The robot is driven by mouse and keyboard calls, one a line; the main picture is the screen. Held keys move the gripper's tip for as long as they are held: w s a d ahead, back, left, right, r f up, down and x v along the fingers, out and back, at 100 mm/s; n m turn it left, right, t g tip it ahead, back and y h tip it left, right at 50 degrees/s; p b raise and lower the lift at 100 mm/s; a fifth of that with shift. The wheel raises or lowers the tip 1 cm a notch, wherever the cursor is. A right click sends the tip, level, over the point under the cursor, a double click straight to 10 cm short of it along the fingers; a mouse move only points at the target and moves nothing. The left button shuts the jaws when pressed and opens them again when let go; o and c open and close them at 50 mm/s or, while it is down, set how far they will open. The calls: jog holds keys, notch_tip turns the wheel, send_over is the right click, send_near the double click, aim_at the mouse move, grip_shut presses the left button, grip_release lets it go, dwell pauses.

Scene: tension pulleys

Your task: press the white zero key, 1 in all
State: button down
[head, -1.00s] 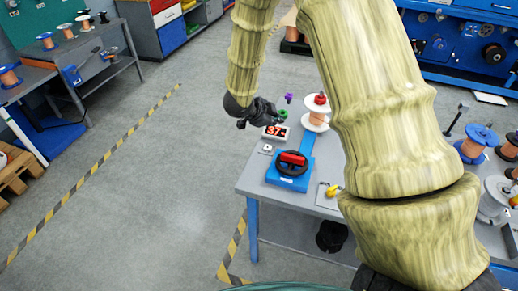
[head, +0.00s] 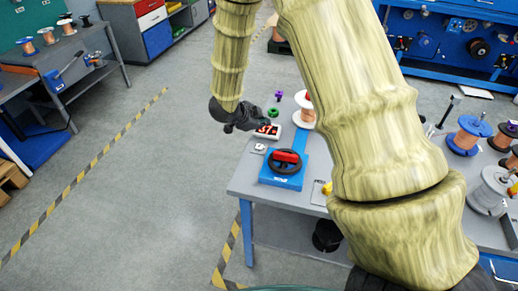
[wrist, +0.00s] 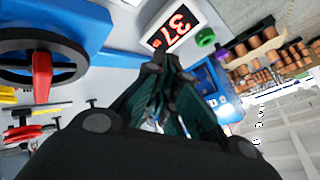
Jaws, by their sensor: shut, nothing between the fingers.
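The white zero key (head: 259,149) is a small pale block with a dark mark, on the near left part of the table, between the digital display and the blue wheel unit. I cannot make it out clearly in the wrist view. My gripper (head: 256,125) is dark, shut and empty, above the table's left edge by the display, above and apart from the key in the picture. Its fingertips (wrist: 165,62) show together in the wrist view. The display (head: 267,131) has red digits on a white frame and also shows in the wrist view (wrist: 172,25).
A blue unit with a black handwheel and red grip (head: 284,167) stands just right of the key. A green ring (head: 273,113), a purple piece (head: 279,96) and a copper spool (head: 307,106) are behind. Floor left of the table (head: 245,186) is clear.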

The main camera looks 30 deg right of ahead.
jog(key=b, duration=0.4)
send_over(262, 148)
notch_tip(262, 148, down, 5)
jog(key=shift+w, duration=0.15)
jog(key=shift+f+b, duration=0.35)
jog(key=shift+f, duration=0.75)
jog(key=shift+f, duration=0.15)
jog(key=shift+f, duration=0.3)
jog(key=shift+f, duration=0.4)
dwell(1.2)
jog(key=shift+r, duration=0.1)
jog(key=shift+r+p, duration=0.75)
jog(key=shift+r, duration=0.05)
jog(key=shift+r+p, duration=2.25)
jog(key=shift+r, duration=0.2)
